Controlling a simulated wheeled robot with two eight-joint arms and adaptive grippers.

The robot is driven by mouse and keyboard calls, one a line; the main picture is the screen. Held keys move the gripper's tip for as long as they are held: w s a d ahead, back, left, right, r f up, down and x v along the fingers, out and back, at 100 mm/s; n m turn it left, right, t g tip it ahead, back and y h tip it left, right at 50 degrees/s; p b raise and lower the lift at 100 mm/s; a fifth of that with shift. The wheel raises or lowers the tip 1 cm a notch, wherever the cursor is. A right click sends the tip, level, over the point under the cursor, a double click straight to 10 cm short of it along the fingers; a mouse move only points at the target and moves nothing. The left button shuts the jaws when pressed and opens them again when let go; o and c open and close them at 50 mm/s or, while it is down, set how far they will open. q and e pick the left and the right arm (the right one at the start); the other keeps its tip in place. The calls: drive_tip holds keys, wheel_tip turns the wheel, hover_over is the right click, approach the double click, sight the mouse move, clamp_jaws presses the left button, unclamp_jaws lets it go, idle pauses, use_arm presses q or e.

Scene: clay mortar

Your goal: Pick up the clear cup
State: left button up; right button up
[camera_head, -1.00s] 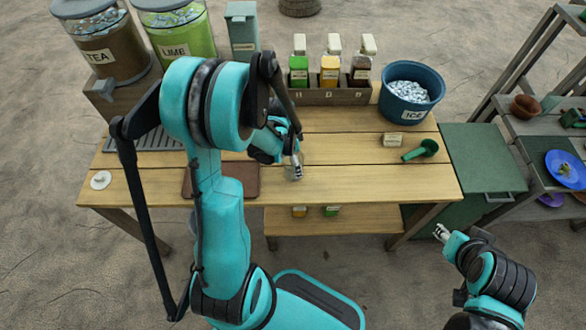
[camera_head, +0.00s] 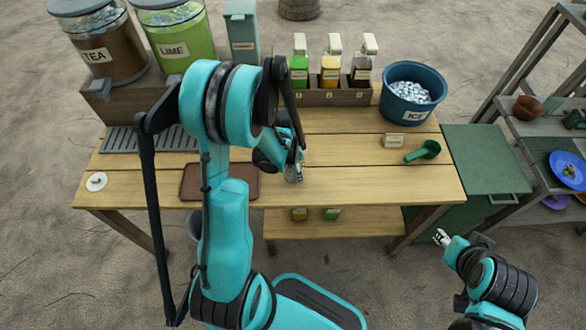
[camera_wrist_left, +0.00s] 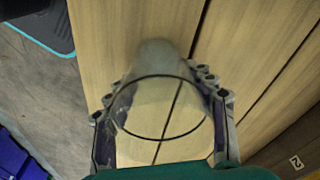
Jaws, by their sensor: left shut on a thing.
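The clear cup (camera_wrist_left: 160,75) is see-through, with a dark round rim, and fills the middle of the left wrist view. My left gripper (camera_wrist_left: 163,108) is shut on it, with one finger on each side of the cup. In the head view the left gripper (camera_head: 293,172) is over the front middle of the wooden table (camera_head: 370,185), and the cup there is small and hard to make out. I cannot tell whether the cup's base touches the table. My right gripper (camera_head: 442,238) is away from the table at the lower right; its fingers are too small to read.
A brown tray (camera_head: 245,186) lies left of the gripper. A green scoop (camera_head: 423,152), a label block (camera_head: 393,141) and an ice bucket (camera_head: 410,94) stand to the right. A bottle rack (camera_head: 335,95) and the tea (camera_head: 108,50) and lime dispensers (camera_head: 182,42) are at the back.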

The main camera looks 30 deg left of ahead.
use_arm(q)
drive_tip(key=shift+r+p, duration=0.35)
drive_tip(key=shift+r, duration=0.2)
wheel_tip(320, 180, up, 3)
drive_tip(key=shift+p, duration=0.7)
drive_tip(key=w+d+r+n+p, duration=0.1)
drive_tip(key=d+r+n+p, duration=0.1)
drive_tip(key=d+r+n, duration=0.4)
drive_tip(key=shift+d+r+n+y, duration=0.15)
drive_tip(key=shift+d+n+y, duration=0.35)
drive_tip(key=shift+d, duration=1.65)
drive_tip(key=shift+w, duration=0.1)
